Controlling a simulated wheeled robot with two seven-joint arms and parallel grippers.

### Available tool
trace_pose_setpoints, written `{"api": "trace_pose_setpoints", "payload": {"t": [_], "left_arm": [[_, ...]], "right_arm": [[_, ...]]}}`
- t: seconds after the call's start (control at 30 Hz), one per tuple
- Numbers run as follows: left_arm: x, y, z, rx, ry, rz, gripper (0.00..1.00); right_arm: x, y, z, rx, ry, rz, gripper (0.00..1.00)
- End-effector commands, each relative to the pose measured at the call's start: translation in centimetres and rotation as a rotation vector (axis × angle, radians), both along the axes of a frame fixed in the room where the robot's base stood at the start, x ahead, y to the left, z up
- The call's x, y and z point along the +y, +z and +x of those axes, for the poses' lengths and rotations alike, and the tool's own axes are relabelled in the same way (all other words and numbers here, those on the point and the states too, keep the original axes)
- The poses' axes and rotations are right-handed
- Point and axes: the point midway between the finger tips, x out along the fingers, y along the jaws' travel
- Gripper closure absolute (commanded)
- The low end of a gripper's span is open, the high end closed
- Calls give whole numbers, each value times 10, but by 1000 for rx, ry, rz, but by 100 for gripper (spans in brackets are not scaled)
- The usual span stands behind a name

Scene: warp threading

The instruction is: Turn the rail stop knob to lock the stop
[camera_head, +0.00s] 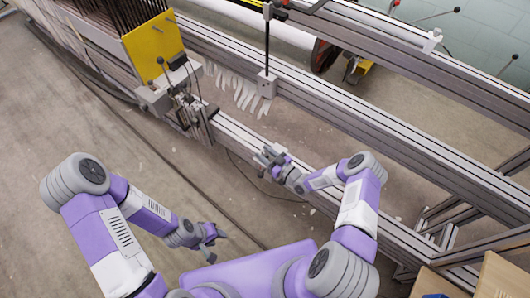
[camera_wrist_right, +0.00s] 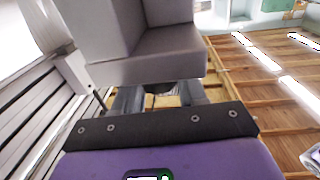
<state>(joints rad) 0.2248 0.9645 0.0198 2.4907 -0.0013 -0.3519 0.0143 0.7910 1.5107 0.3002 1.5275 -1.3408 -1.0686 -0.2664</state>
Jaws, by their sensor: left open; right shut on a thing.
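My right gripper (camera_head: 271,158) is at the near aluminium rail (camera_head: 238,136), right of the yellow-plated machine. In the right wrist view, its two fingers (camera_wrist_right: 160,98) are shut on a dark round knob (camera_wrist_right: 163,87) under a large grey block, which looks like the rail stop (camera_wrist_right: 150,68). Most of the knob is hidden by the block and the fingers. In the head view I cannot clearly tell the stop from the gripper. I cannot tell the knob's turn angle. My left gripper (camera_head: 216,238) is open and empty over the floor, well away from the rail.
The machine with a yellow plate (camera_head: 153,46) stands at the rail's upper left. White strips (camera_head: 232,88) hang beside a grey block with a black post (camera_head: 266,42). A dark cable (camera_head: 170,165) crosses the floor. Open floor lies left of my arms.

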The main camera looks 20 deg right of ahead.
Motion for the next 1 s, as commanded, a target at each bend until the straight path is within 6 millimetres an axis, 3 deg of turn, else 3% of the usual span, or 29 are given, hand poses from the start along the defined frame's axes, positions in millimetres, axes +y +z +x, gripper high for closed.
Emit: {"api": "trace_pose_setpoints", "payload": {"t": [0.5,1.0], "left_arm": [[0,33,0,0,0,0,57],[0,43,0,0,0,0,57]], "right_arm": [[3,1,-1,5,-486,2,89],[3,0,0,0,-937,0,89]]}}
